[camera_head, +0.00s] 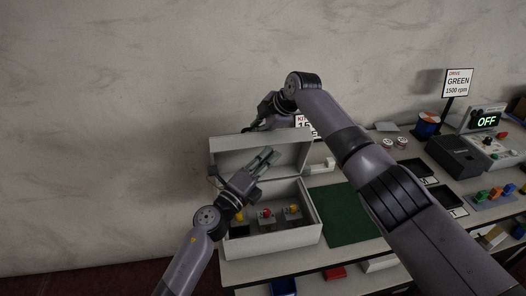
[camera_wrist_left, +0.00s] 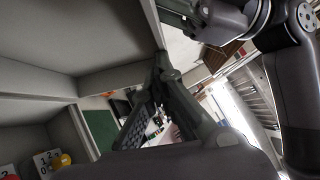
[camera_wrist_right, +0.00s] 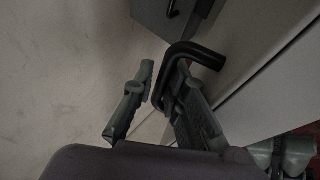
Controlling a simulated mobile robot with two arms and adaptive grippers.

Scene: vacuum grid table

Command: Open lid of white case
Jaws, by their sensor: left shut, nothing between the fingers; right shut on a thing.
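The white case (camera_head: 270,243) stands on the table at the centre of the head view. Its lid (camera_head: 290,150) is raised, tilted up at the back. My left gripper (camera_head: 266,158) is shut and empty, in front of the lid's inner face and above the case; in the left wrist view its fingertips (camera_wrist_left: 162,66) are beside the lid's edge. My right gripper (camera_head: 262,124) is behind the lid's top edge, partly hidden. In the right wrist view its fingers (camera_wrist_right: 160,80) are shut on a dark bent handle (camera_wrist_right: 197,52) on the lid's outer side.
Several coloured knobs or parts (camera_head: 267,214) sit inside the case. A green mat (camera_head: 348,214) lies to its right. My right arm crosses above the mat. A black box (camera_head: 455,152) and a control panel reading OFF (camera_head: 486,120) stand further right. The wall (camera_head: 120,120) is close behind.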

